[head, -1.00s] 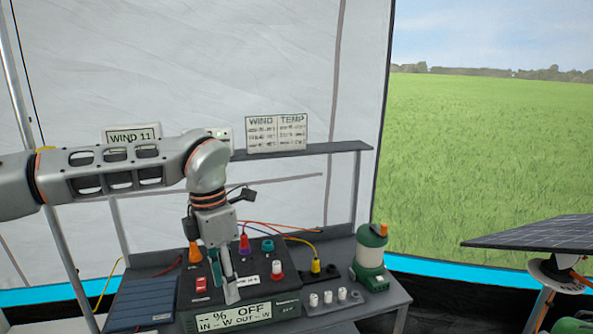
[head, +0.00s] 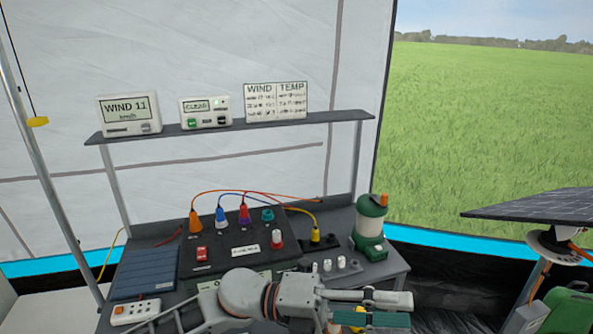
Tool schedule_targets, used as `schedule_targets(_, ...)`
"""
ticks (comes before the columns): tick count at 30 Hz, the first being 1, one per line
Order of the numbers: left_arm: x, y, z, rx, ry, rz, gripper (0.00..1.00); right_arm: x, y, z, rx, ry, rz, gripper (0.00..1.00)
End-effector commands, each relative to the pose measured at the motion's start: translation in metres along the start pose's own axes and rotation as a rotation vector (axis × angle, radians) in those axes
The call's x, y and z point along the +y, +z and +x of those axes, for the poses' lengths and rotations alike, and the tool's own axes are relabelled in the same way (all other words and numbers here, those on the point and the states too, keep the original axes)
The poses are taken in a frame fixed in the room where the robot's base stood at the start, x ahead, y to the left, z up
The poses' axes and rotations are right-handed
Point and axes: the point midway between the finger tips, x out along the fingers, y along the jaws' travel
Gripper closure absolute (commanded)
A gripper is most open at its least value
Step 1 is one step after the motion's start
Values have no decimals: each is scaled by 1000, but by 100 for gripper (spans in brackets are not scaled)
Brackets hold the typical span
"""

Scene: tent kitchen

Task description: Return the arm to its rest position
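My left gripper (head: 400,310) is low in the head view, near the bottom edge. My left arm comes in from the bottom left and the gripper points to the right. One light grey finger and one dark teal finger lie nearly in line, one above the other, so I cannot tell whether they are apart. I see no object held between them. The gripper is in front of the desk's near edge in the picture. My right gripper is not in view.
A black power box (head: 222,250) with coloured plugs and cables stands on the desk. A green lantern (head: 369,234) stands at its right, a power strip (head: 135,312) at front left. A shelf (head: 240,128) holds display units. A solar panel (head: 535,218) is at right.

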Motion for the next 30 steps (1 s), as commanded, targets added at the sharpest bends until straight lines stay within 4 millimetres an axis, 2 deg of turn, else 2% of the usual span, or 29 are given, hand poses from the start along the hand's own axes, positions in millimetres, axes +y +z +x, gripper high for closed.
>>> schedule_targets(5, -2, 30, -23, -285, -194, -215, 64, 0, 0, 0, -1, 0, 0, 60)
schedule_targets(8, 9, 47, -51, -453, -280, -343, 64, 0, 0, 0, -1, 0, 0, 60)
schedule_targets(12, 41, 61, -102, -694, -377, -533, 64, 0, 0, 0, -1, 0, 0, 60)
schedule_targets(16, 87, 58, -158, -921, -444, -719, 64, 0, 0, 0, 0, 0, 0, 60)
schedule_targets(20, 144, 33, -218, -1149, -488, -911, 64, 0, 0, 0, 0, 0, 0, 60)
schedule_targets(23, 187, 0, -261, -1316, -507, -1053, 64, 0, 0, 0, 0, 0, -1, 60)
schedule_targets(27, 241, -62, -312, -1527, -512, -1235, 64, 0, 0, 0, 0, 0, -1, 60)
schedule_targets(30, 271, -110, -341, -1656, -507, -1349, 64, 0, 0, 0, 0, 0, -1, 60)
